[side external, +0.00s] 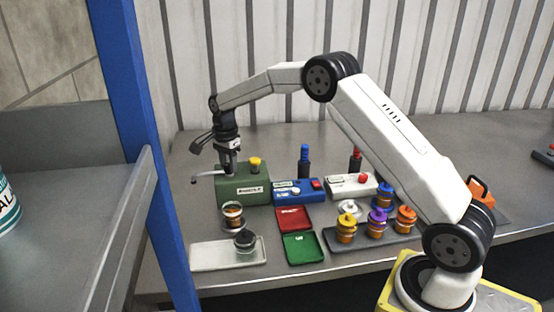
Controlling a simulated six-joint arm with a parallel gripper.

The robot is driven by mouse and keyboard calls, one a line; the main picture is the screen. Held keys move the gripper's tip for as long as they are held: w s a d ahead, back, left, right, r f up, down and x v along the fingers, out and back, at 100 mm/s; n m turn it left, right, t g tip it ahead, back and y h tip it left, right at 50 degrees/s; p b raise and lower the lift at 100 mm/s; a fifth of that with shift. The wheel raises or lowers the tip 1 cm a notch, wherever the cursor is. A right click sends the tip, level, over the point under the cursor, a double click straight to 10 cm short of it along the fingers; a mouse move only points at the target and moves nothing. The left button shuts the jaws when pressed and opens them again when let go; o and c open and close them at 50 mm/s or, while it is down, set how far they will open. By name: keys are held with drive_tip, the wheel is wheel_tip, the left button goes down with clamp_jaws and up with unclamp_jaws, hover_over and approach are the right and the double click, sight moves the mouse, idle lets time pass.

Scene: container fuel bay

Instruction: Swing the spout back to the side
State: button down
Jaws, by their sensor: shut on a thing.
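The spout (207,175) is a thin pale arm on top of the green dispenser box (243,188). It points out to the left, past the box's left edge, with its tip bent down. My gripper (229,168) points down over the left part of the box and is shut on the spout near its inner end. The fingertips are small here, and the exact grip is hard to make out. A clear jar with dark orange contents (233,214) stands in front of the box.
A white tray (215,257) with a dark-lidded jar (245,239) lies in front. Red (294,218) and green (303,248) trays, a blue device (298,192) and several colourful jars stand to the right. A blue post (150,130) rises at left.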

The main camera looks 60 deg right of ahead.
drive_tip(key=shift+r, duration=0.1)
drive_tip(key=shift+c, duration=1.5)
unclamp_jaws()
drive_tip(key=shift+r, duration=3.9)
drive_tip(key=s+a+f+n+t, duration=0.1)
drive_tip(key=s+a+f+n, duration=0.1)
drive_tip(key=s+n, duration=0.4)
drive_tip(key=s+a+f+n, duration=0.3)
drive_tip(key=s+n, duration=0.3)
drive_tip(key=s, duration=0.7)
drive_tip(key=s+a+f+n+t, duration=0.1)
drive_tip(key=s+a+f+n, duration=0.2)
drive_tip(key=s+n, duration=0.3)
drive_tip(key=s+a, duration=0.1)
drive_tip(key=s, duration=0.3)
drive_tip(key=shift+a+f+t, duration=0.25)
drive_tip(key=shift+t, duration=0.05)
